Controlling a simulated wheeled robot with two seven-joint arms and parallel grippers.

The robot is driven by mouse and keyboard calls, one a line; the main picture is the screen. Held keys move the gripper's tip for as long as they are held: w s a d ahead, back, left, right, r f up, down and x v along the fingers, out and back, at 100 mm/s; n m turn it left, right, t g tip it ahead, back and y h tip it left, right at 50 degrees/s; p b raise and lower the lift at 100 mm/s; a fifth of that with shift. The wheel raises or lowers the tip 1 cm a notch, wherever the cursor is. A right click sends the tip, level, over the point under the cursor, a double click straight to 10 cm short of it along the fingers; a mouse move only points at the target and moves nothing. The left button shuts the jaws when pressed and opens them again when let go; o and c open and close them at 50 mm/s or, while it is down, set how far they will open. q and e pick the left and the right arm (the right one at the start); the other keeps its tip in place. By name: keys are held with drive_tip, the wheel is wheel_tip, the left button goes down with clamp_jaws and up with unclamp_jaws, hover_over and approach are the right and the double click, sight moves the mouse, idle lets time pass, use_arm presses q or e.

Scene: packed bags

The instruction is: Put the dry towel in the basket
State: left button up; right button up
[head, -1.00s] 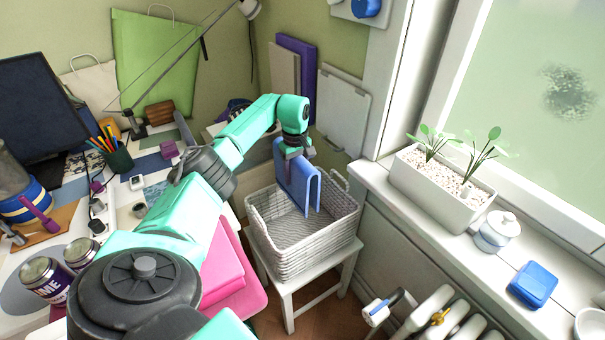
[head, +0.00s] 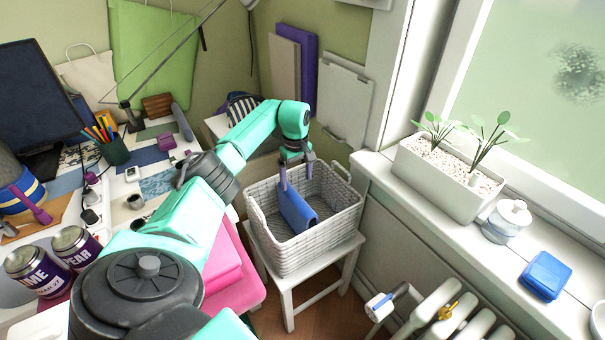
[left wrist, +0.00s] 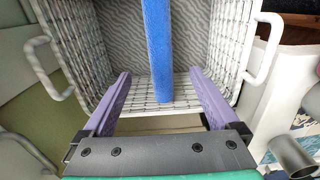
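The blue towel (head: 297,210) is inside the white wicker basket (head: 290,256), folded and leaning. In the left wrist view the towel (left wrist: 158,50) shows as a blue strip across the basket (left wrist: 82,62). My left gripper (head: 296,178) is above the towel at the basket's opening. In the left wrist view its purple fingers (left wrist: 158,97) are spread wide, and the towel's near end lies between them without touching either. My right gripper is in neither view.
The basket stands on a white stool (head: 290,290). A windowsill with a planter (head: 448,182), a lidded jar (head: 506,220) and a blue box (head: 545,276) is at the right. A cluttered desk is at the left, with pink items (head: 228,262) near the basket.

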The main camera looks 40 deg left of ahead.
use_arm(q)
drive_tip(key=shift+r, duration=0.1)
wheel_tip(320, 180, up, 14)
drive_tip(key=shift+r, duration=0.2)
idle(0.4)
